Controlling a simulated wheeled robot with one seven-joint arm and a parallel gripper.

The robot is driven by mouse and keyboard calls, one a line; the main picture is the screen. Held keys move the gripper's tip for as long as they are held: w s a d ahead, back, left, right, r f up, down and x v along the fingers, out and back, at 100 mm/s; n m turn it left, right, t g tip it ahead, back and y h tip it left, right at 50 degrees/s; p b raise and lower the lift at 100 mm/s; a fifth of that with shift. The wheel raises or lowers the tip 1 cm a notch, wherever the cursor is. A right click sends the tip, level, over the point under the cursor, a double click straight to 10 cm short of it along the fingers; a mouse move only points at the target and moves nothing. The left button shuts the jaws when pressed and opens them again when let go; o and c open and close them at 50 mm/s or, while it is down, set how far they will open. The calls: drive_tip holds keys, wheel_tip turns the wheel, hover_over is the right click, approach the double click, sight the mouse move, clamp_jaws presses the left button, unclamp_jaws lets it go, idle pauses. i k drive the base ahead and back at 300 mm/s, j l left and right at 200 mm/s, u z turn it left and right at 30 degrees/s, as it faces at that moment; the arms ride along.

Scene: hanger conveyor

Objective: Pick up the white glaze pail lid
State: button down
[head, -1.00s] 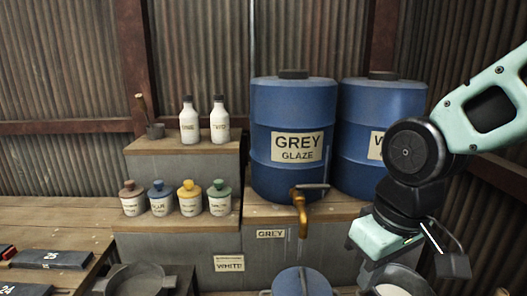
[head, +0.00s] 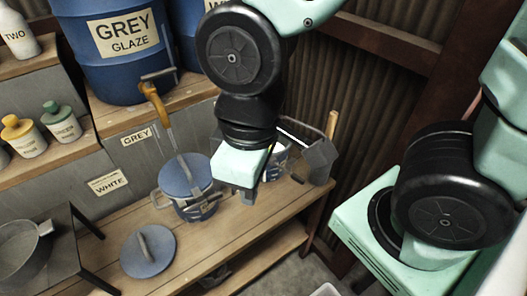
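A round blue-grey lid with an arched handle (head: 148,250) lies flat on the wooden bench. No label is readable on it. A pail (head: 196,209) stands behind it with a similar blue lid (head: 186,175) on top; its label is unreadable. A second, pale pail (head: 274,165) is partly hidden behind my gripper (head: 242,192). My gripper hangs over the bench, right of the lidded pail and up and right of the loose lid. It does not touch the loose lid. The gap between its fingers is not clear, and I see nothing held.
A blue GREY GLAZE drum (head: 125,45) with a brass tap (head: 153,100) stands at the back left. A dark stand with a pan (head: 22,250) is left of the loose lid. Glaze bottles (head: 60,122) stand at far left. Bare bench lies right of the lid.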

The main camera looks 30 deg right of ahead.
sight(146, 248)
drive_tip(key=z, duration=0.5)
drive_tip(key=u, duration=1.35)
drive_tip(key=i+j+z, duration=0.2)
drive_tip(key=i+j, duration=0.05)
drive_tip(key=j, duration=0.05)
